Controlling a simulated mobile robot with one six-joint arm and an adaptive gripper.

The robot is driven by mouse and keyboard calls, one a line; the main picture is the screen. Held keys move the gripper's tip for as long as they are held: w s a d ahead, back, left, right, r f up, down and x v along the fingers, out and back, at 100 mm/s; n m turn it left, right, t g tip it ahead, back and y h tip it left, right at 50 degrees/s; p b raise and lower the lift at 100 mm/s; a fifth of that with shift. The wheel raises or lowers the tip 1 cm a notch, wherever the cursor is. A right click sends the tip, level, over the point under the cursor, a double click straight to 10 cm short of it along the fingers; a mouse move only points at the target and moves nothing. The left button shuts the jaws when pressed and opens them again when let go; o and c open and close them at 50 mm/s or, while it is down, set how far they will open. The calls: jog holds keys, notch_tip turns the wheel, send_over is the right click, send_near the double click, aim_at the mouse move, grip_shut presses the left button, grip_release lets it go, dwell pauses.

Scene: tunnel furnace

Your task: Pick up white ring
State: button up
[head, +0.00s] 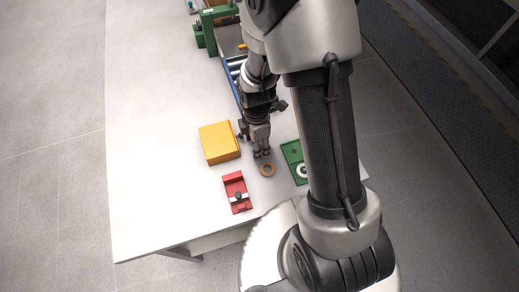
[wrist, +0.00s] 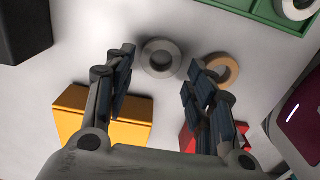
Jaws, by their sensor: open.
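A white-grey ring (wrist: 146,57) lies flat on the white table in the wrist view, in line with the gap between my fingertips. My gripper (wrist: 161,62) is open, with one finger on each side of that gap, and holds nothing. I cannot tell how high the fingertips are above the ring. In the head view my gripper (head: 262,154) points down at the table, and this ring is not clearly visible there. A second white ring (wrist: 297,9) sits in the green tray (wrist: 262,11); it also shows in the head view (head: 303,166).
A tan ring (head: 266,175) lies close by, beside my right finger in the wrist view (wrist: 232,66). A yellow box (head: 219,143) and a red block (head: 232,182) stand nearby. A dark object (wrist: 22,30) is at the wrist view's upper left. The table's left side is clear.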

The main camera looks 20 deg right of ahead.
notch_tip(320, 180, down, 2)
jog(key=shift+f, duration=0.1)
jog(key=shift+c, duration=0.6)
jog(key=c, duration=0.7)
